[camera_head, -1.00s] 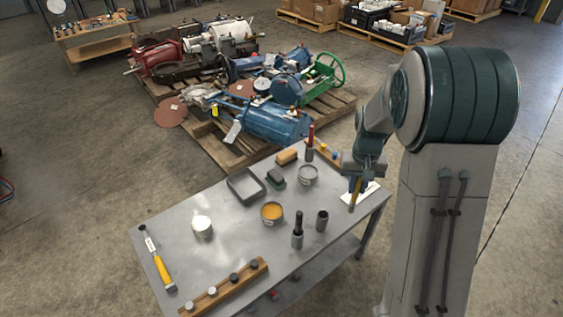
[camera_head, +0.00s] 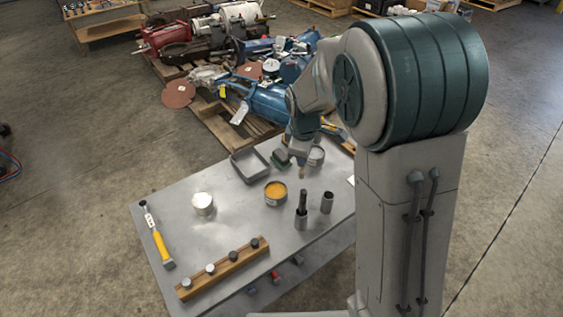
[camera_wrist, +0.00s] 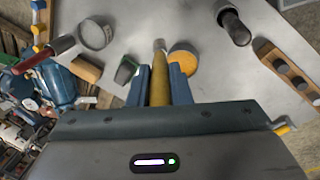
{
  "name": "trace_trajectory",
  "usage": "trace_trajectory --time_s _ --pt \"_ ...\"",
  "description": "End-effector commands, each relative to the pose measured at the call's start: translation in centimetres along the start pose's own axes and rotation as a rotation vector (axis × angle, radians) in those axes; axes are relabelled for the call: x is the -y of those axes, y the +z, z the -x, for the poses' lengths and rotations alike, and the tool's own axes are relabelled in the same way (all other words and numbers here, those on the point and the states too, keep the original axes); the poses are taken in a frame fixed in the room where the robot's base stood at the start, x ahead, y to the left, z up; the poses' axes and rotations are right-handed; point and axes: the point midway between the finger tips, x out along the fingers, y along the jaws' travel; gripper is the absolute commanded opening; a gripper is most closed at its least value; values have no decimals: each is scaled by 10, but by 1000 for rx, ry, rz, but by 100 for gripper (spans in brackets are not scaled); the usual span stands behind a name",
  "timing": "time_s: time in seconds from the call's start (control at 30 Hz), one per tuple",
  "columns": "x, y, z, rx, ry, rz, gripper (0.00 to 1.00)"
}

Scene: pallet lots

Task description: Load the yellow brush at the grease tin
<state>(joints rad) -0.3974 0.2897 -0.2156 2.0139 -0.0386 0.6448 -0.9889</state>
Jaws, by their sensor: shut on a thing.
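My gripper (camera_wrist: 160,84) is shut on the yellow brush (camera_wrist: 158,92), whose handle lies between the blue fingers with its pale end pointing away from me. In the head view my gripper (camera_head: 301,155) hangs over the back right of the bench, and only a little of the brush (camera_head: 302,172) shows. A tin with amber contents (camera_head: 275,193) stands just left and in front of it; it also shows beside the brush in the wrist view (camera_wrist: 183,60). A tin with grey contents (camera_wrist: 96,35) and a white-topped tin (camera_head: 203,204) stand apart. No label tells which holds grease.
A grey tray (camera_head: 249,166) lies behind the amber tin. A dark-handled tool stands in a holder (camera_head: 301,220) next to an empty cup (camera_head: 327,203).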

Motion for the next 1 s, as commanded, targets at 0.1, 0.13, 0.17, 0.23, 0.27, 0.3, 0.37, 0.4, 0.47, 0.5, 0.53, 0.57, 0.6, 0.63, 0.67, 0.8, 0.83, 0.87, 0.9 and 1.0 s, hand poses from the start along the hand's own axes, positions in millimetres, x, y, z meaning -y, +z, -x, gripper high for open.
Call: trace_trajectory --time_s 0.1,0.13,0.17,0.23,0.27,0.3,0.37,0.4,0.47,0.5,0.53,0.57,0.6,0.63,0.67,0.8,0.83,0.87,0.9,1.0 --pt "7 -14 -2 -59 30 214 0" --pt "9 -18 -2 -74 37 265 0" --pt "10 -20 -2 -89 43 313 0" --pt "13 -27 0 -121 56 417 0" --pt "14 -30 0 -135 61 457 0" --pt "15 -33 0 -152 67 507 0" --pt "17 -37 1 -174 75 573 0" --pt "18 -40 2 -188 79 613 0" --pt "20 -43 2 -206 83 661 0" --pt "21 -44 3 -215 87 689 0" --pt "21 -45 3 -221 88 704 0" --pt "22 -46 3 -227 89 719 0" --pt "22 -47 4 -232 90 735 0" --pt "22 -48 4 -235 91 744 0" --pt "23 -48 4 -238 92 751 0" --pt "24 -49 0 -242 92 764 0" --pt "24 -48 -1 -242 92 764 0" --pt "25 -48 -3 -242 92 764 0" --pt "25 -48 -6 -241 92 763 0" --pt "27 -48 -14 -241 91 762 0"
